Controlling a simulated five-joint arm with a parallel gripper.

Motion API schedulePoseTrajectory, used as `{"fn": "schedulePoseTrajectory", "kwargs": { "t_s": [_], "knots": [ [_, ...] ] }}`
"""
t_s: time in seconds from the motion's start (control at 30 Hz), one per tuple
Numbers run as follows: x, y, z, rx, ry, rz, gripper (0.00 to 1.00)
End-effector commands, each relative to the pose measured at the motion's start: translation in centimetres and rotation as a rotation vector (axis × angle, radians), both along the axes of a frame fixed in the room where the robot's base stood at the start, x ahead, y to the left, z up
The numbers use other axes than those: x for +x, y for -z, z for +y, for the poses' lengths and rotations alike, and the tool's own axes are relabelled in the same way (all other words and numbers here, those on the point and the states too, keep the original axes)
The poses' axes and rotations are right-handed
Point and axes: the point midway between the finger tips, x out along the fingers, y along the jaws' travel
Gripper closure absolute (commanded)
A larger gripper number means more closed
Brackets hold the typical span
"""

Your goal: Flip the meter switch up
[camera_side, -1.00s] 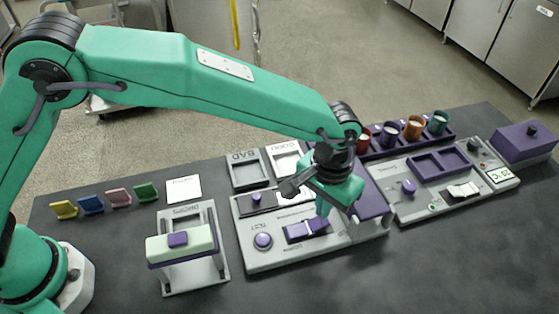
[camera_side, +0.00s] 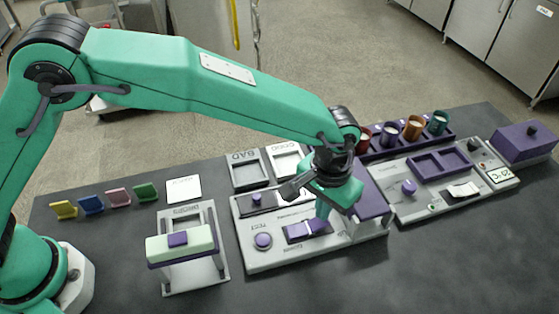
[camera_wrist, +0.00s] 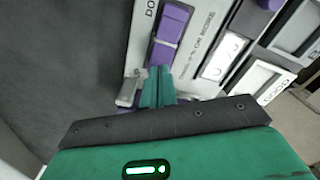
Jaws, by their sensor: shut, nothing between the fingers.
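The meter (camera_side: 282,258) is the pale grey unit in the middle of the bench in the side view. Its switch is a purple piece (camera_side: 318,226) on a dark purple plate. In the wrist view the purple switch (camera_wrist: 168,35) shows just beyond my fingertips, with a pale band across it. My gripper (camera_side: 321,213) points down at the switch. Its green fingers (camera_wrist: 158,72) are shut together with nothing between them. The tips are at the near end of the switch; I cannot tell whether they touch it. The fingers hide part of the switch.
A round purple knob (camera_side: 263,241) sits left of the switch on the meter. A purple block (camera_side: 370,192) stands close at the right. A pale green-topped press (camera_side: 180,245) stands left. The bench front is clear.

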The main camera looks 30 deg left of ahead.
Motion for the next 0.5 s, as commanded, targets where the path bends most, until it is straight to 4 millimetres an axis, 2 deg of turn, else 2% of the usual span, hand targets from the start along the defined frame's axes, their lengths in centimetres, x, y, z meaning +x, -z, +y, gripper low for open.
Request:
{"fn": "schedulePoseTrajectory", "kwargs": {
  "t_s": [0.5],
  "knots": [
    [-0.02, 0.59, 0.01, 0.001, 0.000, 0.001, 1.00]
  ]
}}
